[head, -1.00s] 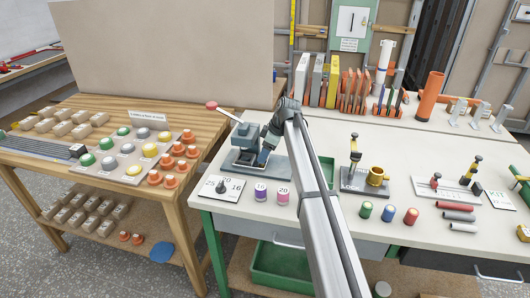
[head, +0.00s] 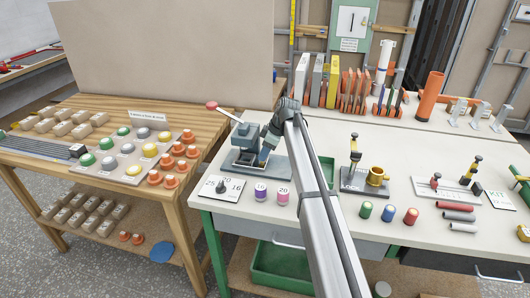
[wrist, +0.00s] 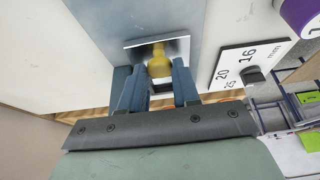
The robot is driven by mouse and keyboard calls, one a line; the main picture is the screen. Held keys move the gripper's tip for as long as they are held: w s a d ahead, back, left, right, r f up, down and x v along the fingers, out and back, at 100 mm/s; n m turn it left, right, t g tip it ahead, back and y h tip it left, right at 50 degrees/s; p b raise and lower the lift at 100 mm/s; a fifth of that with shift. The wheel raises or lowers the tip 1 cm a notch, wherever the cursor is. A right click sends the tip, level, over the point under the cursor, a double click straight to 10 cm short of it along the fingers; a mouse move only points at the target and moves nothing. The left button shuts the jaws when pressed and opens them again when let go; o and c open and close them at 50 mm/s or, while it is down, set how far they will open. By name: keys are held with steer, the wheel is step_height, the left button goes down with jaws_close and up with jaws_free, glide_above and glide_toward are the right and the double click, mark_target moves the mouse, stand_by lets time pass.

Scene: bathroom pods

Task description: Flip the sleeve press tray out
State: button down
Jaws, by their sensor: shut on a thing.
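The sleeve press (head: 246,140) stands on a grey base plate at the left end of the white bench, with a red-tipped lever reaching up to the left. My gripper (head: 262,158) is down at the press, and my arm hides part of it. In the wrist view my gripper (wrist: 158,88) has its two blue-grey fingers close around a small part at the near edge of a shiny metal tray (wrist: 176,46). A yellow round piece (wrist: 158,62) sits on the tray just beyond the fingertips. The exact contact is partly hidden between the fingers.
A dial plate marked 16, 20 and 25 (wrist: 243,62) lies beside the press base. Purple and pink cylinders (head: 261,192) stand near the front edge. A green bin (head: 326,170) is behind my arm. A wooden table (head: 60,190) is at left.

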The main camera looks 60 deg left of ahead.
steer(key=w+d, duration=0.8)
steer(key=w, duration=0.1)
steer(key=shift+d, duration=0.4)
steer(key=c, duration=1.1)
jaws_free()
steer(key=shift+d, duration=0.15)
steer(key=shift+c, duration=0.2)
steer(key=o, duration=0.3)
steer(key=shift+o, duration=0.2)
steer(key=shift+r, duration=0.1)
steer(key=v, duration=1.3)
steer(key=shift+r, duration=0.25)
